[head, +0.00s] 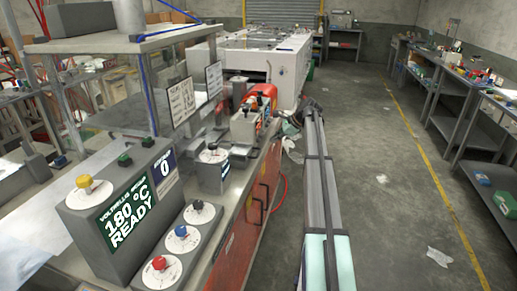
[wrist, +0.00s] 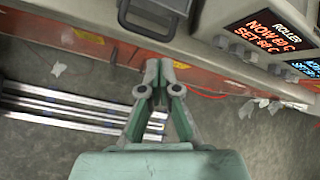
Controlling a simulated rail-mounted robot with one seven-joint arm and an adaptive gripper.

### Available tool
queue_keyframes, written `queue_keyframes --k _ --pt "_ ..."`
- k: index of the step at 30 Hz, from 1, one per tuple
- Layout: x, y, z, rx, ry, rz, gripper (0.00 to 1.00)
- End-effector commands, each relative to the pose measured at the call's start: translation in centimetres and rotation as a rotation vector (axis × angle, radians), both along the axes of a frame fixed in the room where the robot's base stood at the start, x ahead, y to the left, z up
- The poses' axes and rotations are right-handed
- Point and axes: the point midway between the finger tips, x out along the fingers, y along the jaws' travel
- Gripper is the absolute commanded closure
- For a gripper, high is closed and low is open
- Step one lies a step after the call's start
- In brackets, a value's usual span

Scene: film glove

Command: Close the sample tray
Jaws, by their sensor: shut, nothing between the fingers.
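My gripper (wrist: 159,68) is shut and empty in the wrist view, its two greenish fingers together. Just above its fingertips in the picture is a grey box-like part with a dark handle (wrist: 147,22), cut off by the top edge. It may be the sample tray, but I cannot tell for sure. I see a gap in the picture between the fingertips and this handle; the true distance is unclear. How far the tray stands out is not shown. In the head view I cannot make out the tray.
A roller control box (wrist: 262,35) with a lit display is right of the handle. In the head view, a control box reading 180 °C READY (head: 125,215) stands on the bench at left. A large white machine (head: 285,62) stands behind. Open floor (head: 400,200) lies right, with scraps.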

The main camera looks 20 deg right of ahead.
Motion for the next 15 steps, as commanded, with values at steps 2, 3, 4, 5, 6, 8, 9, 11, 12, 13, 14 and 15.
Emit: queue_keyframes --k 2,3,4,5,6,8,9,11,12,13,14,15 --pt "1.2 0.2 0.5 0.1 0.057 -0.074 1.0" --pt "1.2 0.5 0.7 0.145 0.086 -0.11 1.0" --pt "1.1 0.7 0.8 0.175 0.108 -0.135 1.0" --pt "1.0 0.9 0.9 0.2 0.127 -0.158 1.0" --pt "0.9 1.1 1.0 0.228 0.15 -0.185 1.0" --pt "0.8 1.3 0.9 0.256 0.18 -0.219 1.0" --pt "0.8 1.3 0.9 0.268 0.195 -0.237 1.0" --pt "0.8 1.4 0.8 0.279 0.208 -0.255 1.0" --pt "0.9 1.5 0.7 0.283 0.214 -0.262 1.0" --pt "1.0 1.6 0.6 0.285 0.216 -0.265 1.0" --pt "1.1 1.7 0.4 0.286 0.217 -0.267 1.0" --pt "1.2 1.9 0.1 0.287 0.218 -0.267 1.0"
